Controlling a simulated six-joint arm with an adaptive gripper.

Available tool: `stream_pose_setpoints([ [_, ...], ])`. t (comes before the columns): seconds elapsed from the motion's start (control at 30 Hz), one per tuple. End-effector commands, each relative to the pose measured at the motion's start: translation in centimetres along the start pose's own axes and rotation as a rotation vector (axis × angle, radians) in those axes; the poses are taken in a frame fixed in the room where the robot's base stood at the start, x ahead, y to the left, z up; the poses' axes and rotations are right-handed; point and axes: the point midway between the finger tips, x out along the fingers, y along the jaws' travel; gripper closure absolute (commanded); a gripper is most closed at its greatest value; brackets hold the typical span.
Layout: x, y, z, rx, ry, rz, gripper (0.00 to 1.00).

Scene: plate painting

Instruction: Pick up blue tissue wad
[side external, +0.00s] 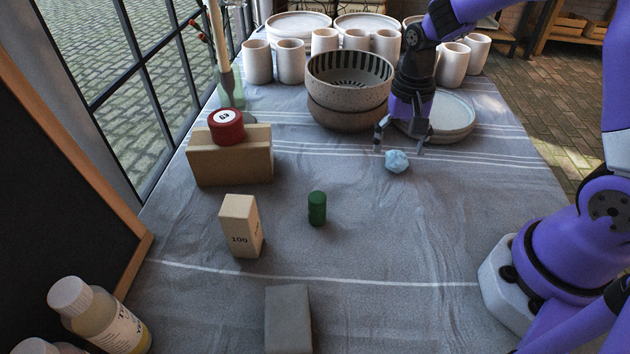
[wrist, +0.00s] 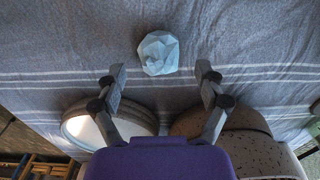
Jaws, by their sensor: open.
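The blue tissue wad (side external: 397,161) is a small, pale blue crumpled ball lying on the grey cloth of the table. In the wrist view the wad (wrist: 158,53) sits ahead of my fingertips, roughly centred between them and apart from both. My gripper (side external: 400,150) points down close beside the wad at the far right part of the table. In the wrist view my gripper (wrist: 160,72) is open, its two fingers spread wide with nothing between them.
Stacked bowls (side external: 348,85) stand left of my gripper, and a plate (side external: 452,118) lies behind it. Several cups (side external: 291,62) line the back. A green cylinder (side external: 317,208), a wooden block (side external: 240,226), a red tin (side external: 226,125) on a box (side external: 230,162) and a grey block (side external: 288,318) stand nearer.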

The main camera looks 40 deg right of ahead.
Motion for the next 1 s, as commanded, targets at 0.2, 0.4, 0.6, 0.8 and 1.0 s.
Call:
stream_pose_setpoints([
  [0.2, 2.6, 0.1, 0.1, -0.001, -0.001, 0.002, 0.18],
  [0.4, 2.7, 0.1, 0.0, -0.001, 0.001, 0.000, 0.18],
  [0.6, 2.6, 0.1, 0.0, -0.001, 0.001, 0.000, 0.57],
  [0.8, 2.6, 0.1, 0.0, -0.001, 0.001, 0.000, 0.65],
  [1.0, 2.6, 0.1, 0.0, -0.001, 0.001, 0.000, 0.65],
])
